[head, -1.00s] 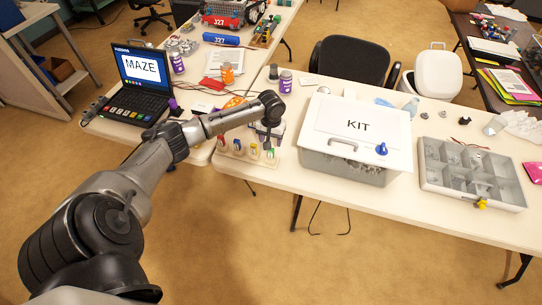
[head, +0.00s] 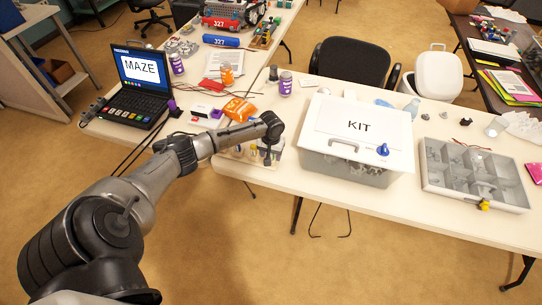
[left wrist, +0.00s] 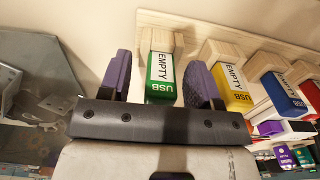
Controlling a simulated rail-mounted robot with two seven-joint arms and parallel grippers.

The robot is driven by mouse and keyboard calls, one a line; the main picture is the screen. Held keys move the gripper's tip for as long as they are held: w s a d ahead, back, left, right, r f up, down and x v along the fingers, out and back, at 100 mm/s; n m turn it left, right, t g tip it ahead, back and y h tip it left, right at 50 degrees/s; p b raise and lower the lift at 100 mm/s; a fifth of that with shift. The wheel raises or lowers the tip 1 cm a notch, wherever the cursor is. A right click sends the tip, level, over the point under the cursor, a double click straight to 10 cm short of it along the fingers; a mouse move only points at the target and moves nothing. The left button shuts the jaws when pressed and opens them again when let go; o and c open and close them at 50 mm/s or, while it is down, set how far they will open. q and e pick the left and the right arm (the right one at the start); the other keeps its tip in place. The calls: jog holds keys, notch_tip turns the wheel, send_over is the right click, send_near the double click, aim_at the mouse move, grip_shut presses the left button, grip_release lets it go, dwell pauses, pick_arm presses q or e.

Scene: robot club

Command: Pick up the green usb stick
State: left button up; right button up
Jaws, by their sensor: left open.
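The green usb stick (left wrist: 160,88) is labelled EMPTY and sits in a pale wooden holder (left wrist: 212,28) in the left wrist view. My left gripper (left wrist: 160,64) is open, with one purple finger on each side of the green stick; I see a gap at each side. A yellow stick (left wrist: 232,88) and a blue stick (left wrist: 284,95) stand to its right in the same holder. In the head view my left gripper (head: 267,156) is over the holder at the table's front edge, and my arm hides most of the sticks. My right gripper is not in view.
A clear KIT box (head: 357,165) stands just right of my left gripper, with a grey compartment tray (head: 475,190) beyond it. An orange packet (head: 239,109), a purple can (head: 285,83) and a laptop (head: 141,75) are behind and left.

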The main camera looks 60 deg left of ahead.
pick_arm(q)
jog(key=c, duration=1)
